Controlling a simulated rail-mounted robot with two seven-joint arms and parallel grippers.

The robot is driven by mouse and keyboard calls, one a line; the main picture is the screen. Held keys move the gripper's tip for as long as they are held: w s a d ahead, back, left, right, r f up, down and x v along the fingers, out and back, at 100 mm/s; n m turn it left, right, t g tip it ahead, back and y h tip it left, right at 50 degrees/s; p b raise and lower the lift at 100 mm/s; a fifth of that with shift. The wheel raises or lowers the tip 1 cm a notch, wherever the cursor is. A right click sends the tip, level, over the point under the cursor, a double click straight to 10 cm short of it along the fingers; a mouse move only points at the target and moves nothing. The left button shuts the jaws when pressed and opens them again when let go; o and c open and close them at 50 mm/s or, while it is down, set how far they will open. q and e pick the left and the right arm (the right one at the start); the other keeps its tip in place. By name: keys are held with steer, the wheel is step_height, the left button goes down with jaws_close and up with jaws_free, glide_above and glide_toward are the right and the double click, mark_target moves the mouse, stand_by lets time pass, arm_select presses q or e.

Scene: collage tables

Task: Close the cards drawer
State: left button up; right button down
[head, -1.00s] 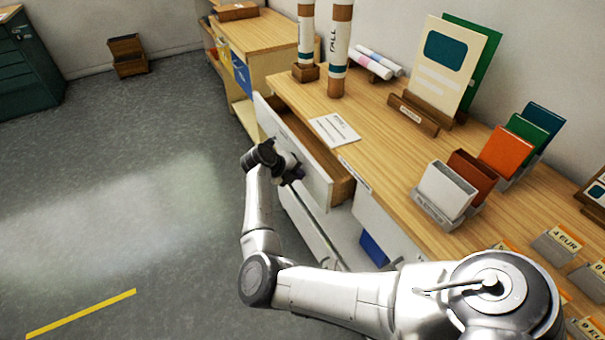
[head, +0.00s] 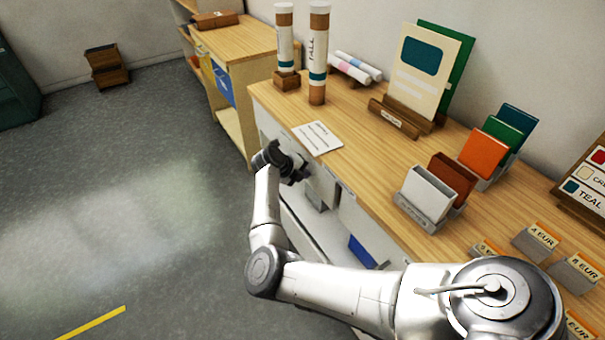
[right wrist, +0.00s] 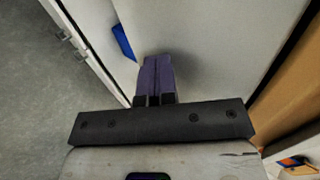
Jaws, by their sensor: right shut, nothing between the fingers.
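The white front of the drawer (head: 324,184) sits under the edge of the wooden tabletop, below a printed card. My right gripper (head: 303,174) is at the drawer front, shut and empty. In the right wrist view its dark fingers (right wrist: 155,75) are together against a white panel (right wrist: 205,50); I cannot tell if they touch it. My left gripper is not in view.
The tabletop (head: 355,150) carries cardboard tubes (head: 317,55), a card stand (head: 405,118) and coloured card holders (head: 430,195). A blue item (head: 362,250) shows lower in the cabinet.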

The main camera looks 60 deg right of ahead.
steer(key=shift+s+f, duration=0.1)
steer(key=shift+f, duration=0.05)
steer(key=w+a+f+p+v, duration=0.1)
steer(key=f+p+v, duration=0.1)
steer(key=v, duration=1.1)
steer(key=shift+a, duration=0.25)
steer(key=shift+w+r, duration=0.1)
steer(key=shift+r, duration=0.05)
